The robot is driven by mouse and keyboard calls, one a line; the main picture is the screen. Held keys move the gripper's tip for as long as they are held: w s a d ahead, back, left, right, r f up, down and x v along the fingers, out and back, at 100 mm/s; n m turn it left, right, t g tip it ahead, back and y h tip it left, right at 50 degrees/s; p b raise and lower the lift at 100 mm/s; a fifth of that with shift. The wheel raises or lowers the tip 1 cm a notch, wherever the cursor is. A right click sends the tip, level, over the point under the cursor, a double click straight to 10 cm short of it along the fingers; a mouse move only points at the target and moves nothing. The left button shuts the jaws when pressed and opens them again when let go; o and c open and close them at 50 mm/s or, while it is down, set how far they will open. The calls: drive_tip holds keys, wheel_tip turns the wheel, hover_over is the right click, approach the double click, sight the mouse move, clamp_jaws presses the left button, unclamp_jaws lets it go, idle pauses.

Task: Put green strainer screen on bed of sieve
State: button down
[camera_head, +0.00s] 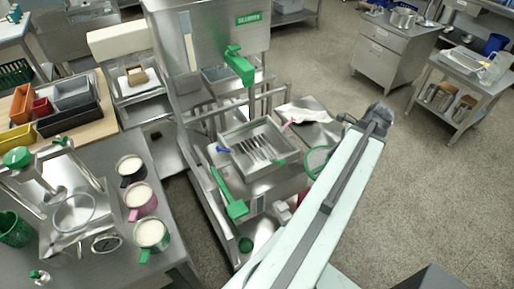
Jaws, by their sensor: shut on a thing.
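The green strainer screen (317,160) shows as a green ring with a pale mesh, just left of my pale arm. Its right part is hidden behind the arm. The sieve bed (237,133) is a square metal tray with slots in its floor, in the middle of the view. The ring appears just right of the tray's right side; I cannot tell its height or whether it touches anything. My arm reaches up from the bottom edge to a dark joint at upper right. My gripper is hidden behind the arm, so its hold does not show.
A green-handled spout (237,64) hangs above the back of the sieve. A green lever (229,195) stands at the tray's front left. Several filled jugs (150,234) stand on the left table. Open floor (440,190) lies to the right.

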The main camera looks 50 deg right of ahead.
drive_tip(key=w+a+r+p, duration=0.1)
drive_tip(key=w+r+p, duration=0.1)
drive_tip(key=w, duration=0.5)
drive_tip(key=w+a+r+p, duration=0.1)
drive_tip(key=w+r+p, duration=0.1)
drive_tip(key=w, duration=0.5)
drive_tip(key=b, duration=1)
hover_over(259, 149)
wheel_tip(259, 149, down, 9)
drive_tip(key=shift+w+f, duration=0.1)
drive_tip(key=shift+f, duration=0.05)
drive_tip(key=shift+r+p, duration=0.25)
drive_tip(key=shift+p, duration=0.25)
drive_tip(key=shift+f, duration=0.15)
drive_tip(key=c, duration=1.5)
unclamp_jaws()
drive_tip(key=shift+f, duration=0.1)
drive_tip(key=o, duration=0.4)
drive_tip(key=shift+o, duration=0.2)
